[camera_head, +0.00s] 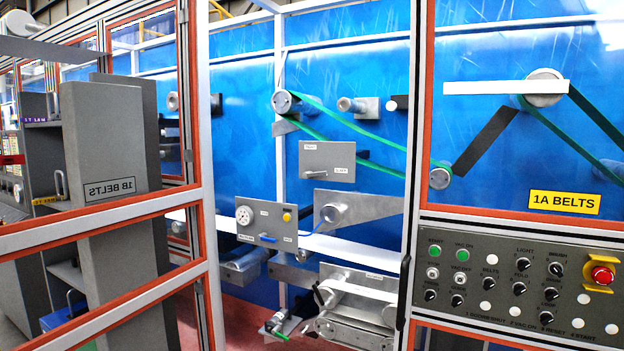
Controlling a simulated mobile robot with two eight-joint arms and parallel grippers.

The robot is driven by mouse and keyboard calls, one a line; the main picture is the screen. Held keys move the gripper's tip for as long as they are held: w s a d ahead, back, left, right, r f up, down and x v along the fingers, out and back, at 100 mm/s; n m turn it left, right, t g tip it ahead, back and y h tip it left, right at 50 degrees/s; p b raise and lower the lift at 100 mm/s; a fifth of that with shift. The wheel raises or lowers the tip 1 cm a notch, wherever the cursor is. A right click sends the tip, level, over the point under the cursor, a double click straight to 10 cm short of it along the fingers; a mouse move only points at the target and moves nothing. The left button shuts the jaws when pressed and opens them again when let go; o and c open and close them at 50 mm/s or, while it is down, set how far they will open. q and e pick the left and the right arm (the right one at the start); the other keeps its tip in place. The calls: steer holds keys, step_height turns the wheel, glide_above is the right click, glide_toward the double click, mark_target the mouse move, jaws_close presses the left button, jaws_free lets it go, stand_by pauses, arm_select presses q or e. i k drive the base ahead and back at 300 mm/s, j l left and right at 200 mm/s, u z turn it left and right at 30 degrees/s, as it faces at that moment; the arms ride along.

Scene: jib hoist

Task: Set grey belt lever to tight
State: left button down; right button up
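A grey plate (325,154) is mounted inside the machine, behind the open gap in the orange-edged frame. It carries two small white labels, too small to read for certain. A short grey lever (310,174) sticks out at the plate's lower left; its setting cannot be read clearly. It looks like the grey belt lever, but I cannot confirm this. Green belts (345,122) run over rollers above the plate. Neither of my grippers is in view.
A gauge panel (266,222) with a blue lever sits below left of the plate. A control panel (517,283) with knobs and a red stop button is at right under the "1A BELTS" sign (564,202). Frame posts (417,150) and (200,150) flank the opening.

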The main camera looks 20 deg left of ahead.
mark_target(306, 174)
steer(key=i+u, duration=0.15)
steer(key=i, duration=0.6)
steer(key=i+l+u, duration=0.1)
steer(key=i, duration=0.65)
steer(key=l, duration=0.1)
